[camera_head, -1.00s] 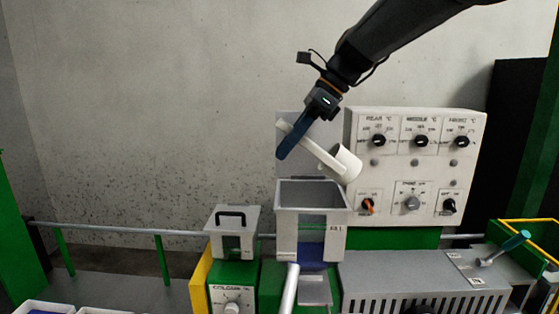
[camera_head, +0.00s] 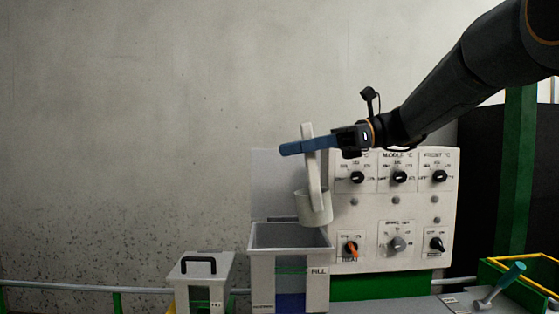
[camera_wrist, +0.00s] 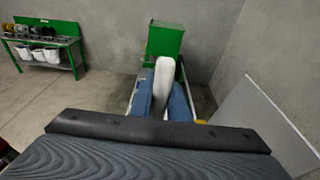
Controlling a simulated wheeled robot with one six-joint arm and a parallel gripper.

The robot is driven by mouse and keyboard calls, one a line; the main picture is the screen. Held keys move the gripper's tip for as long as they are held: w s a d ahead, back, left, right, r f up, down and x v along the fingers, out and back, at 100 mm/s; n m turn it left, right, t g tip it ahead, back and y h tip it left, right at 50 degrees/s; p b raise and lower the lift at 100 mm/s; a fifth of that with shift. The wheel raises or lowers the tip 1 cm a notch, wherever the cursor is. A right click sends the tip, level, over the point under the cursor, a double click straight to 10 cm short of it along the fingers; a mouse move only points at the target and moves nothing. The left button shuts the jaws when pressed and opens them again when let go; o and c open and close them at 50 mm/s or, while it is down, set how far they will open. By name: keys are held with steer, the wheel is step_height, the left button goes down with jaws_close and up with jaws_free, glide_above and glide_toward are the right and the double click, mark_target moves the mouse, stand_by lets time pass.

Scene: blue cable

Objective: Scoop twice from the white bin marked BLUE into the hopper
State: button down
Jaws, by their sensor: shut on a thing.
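My gripper (camera_head: 306,147) is shut on the handle of the white scoop (camera_head: 314,207). In the wrist view the pale handle (camera_wrist: 163,88) stands between the two blue fingers. In the head view the handle is nearly upright and the cup hangs at its lower end, above the right part of the grey hopper (camera_head: 262,262). The cup appears clear of the hopper rim. I cannot see what the cup holds. The hopper is open on top, and blue material (camera_head: 290,302) shows low in its front window. The bin marked BLUE cannot be made out.
A white control panel (camera_head: 382,215) with knobs stands right of the hopper. A smaller lidded box (camera_head: 200,268) with a black handle stands left of it. A tool with a teal handle (camera_head: 512,273) lies at right. The wrist view shows a green bench (camera_wrist: 45,45) with white bins.

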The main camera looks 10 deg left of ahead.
mark_target(303, 129)
steer(key=shift+w+d+r+y+p, duration=0.2)
steer(key=shift+d+r+y+p, duration=0.4)
steer(key=shift+d+r+y, duration=0.35)
step_height(303, 129, up, 2)
steer(key=shift+s+a+r+p, duration=0.1)
steer(key=shift+s+a+p, duration=0.05)
steer(key=shift+p, duration=1)
steer(key=shift+r+p, duration=1)
steer(key=shift+p, duration=0.05)
